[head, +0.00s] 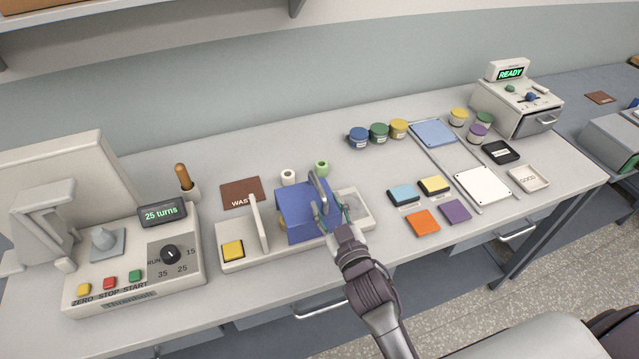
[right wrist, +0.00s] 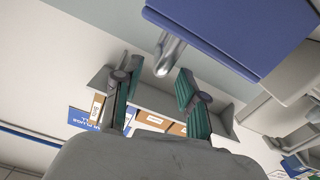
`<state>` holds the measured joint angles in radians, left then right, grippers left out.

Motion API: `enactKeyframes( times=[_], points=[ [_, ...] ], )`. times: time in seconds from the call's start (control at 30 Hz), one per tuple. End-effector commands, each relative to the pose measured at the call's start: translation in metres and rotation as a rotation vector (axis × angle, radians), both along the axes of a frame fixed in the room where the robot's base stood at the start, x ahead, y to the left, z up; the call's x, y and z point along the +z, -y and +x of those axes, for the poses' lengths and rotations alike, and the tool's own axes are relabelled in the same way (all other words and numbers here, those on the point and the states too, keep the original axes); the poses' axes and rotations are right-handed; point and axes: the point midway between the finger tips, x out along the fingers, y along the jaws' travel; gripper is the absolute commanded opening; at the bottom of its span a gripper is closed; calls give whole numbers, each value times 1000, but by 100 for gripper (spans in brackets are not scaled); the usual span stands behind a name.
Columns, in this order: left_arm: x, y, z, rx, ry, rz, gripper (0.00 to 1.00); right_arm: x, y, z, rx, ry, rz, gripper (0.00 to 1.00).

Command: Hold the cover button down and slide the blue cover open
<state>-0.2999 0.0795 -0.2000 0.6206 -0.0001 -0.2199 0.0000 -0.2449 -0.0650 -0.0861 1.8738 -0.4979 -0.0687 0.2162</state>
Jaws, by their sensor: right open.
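The blue cover (head: 296,222) sits on the pale tray base (head: 352,217) left of the table's middle. Its grey metal handle (head: 319,186) rises at its right side. The yellow cover button (head: 232,249) is at the left end of the base, with nothing on it. My right gripper (head: 328,209) is open at the cover's right side, by the handle. In the right wrist view, the handle (right wrist: 168,54) shows near the gap between the open fingers (right wrist: 155,85), below the blue cover (right wrist: 225,28). Whether they touch is unclear. My left gripper is out of view.
A white upright plate (head: 258,223) stands between button and cover. A winder (head: 135,255) reading "25 turns" is on the left. Two small spools (head: 321,168) stand behind the cover. Colored pads (head: 422,222) and jars (head: 378,132) are on the right.

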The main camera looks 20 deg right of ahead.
Motion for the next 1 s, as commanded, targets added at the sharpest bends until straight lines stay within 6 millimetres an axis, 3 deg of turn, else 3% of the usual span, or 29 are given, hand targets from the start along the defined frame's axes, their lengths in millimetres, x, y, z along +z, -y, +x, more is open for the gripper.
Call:
enactKeyframes(
  times=[0.1, 0.3, 0.7, 0.73, 0.97, 1.0],
  points=[
    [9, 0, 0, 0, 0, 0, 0, 3, -1, 25, -1, 2, 1, 41],
    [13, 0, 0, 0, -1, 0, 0, 1, -2, 51, -1, 0, 1, 41],
    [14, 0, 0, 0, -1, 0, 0, 0, -2, 59, 0, -1, 1, 41],
    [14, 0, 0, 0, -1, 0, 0, 0, -2, 59, 0, -1, 1, 40],
    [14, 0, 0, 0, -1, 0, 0, 0, -2, 59, 0, -1, 1, 1],
    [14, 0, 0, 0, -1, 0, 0, 0, -2, 59, 0, -1, 1, 0]
  ],
)
